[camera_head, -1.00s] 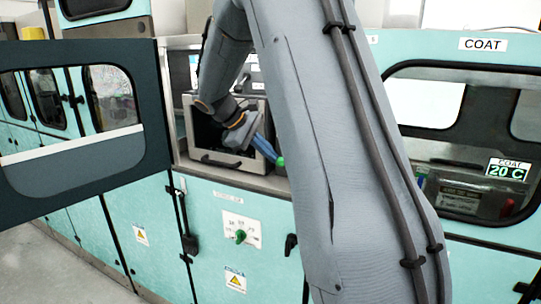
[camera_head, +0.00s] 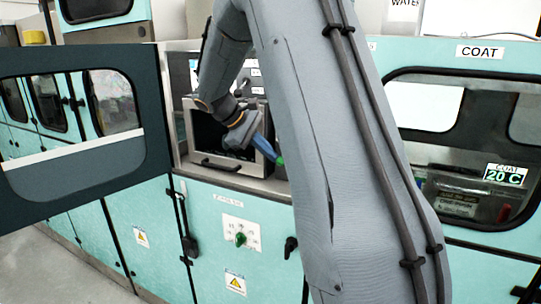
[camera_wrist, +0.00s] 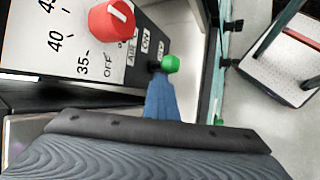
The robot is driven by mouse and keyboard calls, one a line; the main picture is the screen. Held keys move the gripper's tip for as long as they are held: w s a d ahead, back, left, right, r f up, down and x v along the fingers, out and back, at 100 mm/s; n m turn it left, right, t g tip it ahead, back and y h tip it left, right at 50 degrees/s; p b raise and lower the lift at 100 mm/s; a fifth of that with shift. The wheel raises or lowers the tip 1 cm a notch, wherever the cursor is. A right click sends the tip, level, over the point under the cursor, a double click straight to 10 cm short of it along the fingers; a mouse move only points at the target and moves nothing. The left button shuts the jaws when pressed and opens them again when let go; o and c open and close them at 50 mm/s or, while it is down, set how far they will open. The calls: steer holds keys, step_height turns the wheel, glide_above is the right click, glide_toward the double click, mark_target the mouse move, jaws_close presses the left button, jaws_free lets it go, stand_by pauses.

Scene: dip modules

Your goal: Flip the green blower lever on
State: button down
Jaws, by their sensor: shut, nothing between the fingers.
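The green blower lever's round knob (camera_wrist: 170,64) sits on a short dark stem at the panel's edge in the wrist view, beside small labels including what looks like ON. In the head view the green knob (camera_head: 280,160) shows partly beside my arm. My gripper (camera_wrist: 158,80) has blue fingers, shut with nothing between them. Its tips are right by the knob and stem; I cannot tell whether they touch. In the head view my gripper (camera_head: 268,150) reaches down right in front of the oven-like box. My arm hides much of the panel around the lever.
A red dial (camera_wrist: 112,22) with temperature marks sits on the panel close to the lever. The box (camera_head: 230,165) has a dark window and a handle. An open cabinet door (camera_head: 85,185) stands at left. A green switch (camera_head: 240,239) is on the lower cabinet front.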

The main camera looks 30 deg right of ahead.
steer(key=shift+s, duration=0.1)
steer(key=b+v, duration=0.3)
steer(key=v, duration=0.5)
steer(key=shift+f, duration=0.1)
stand_by(0.4)
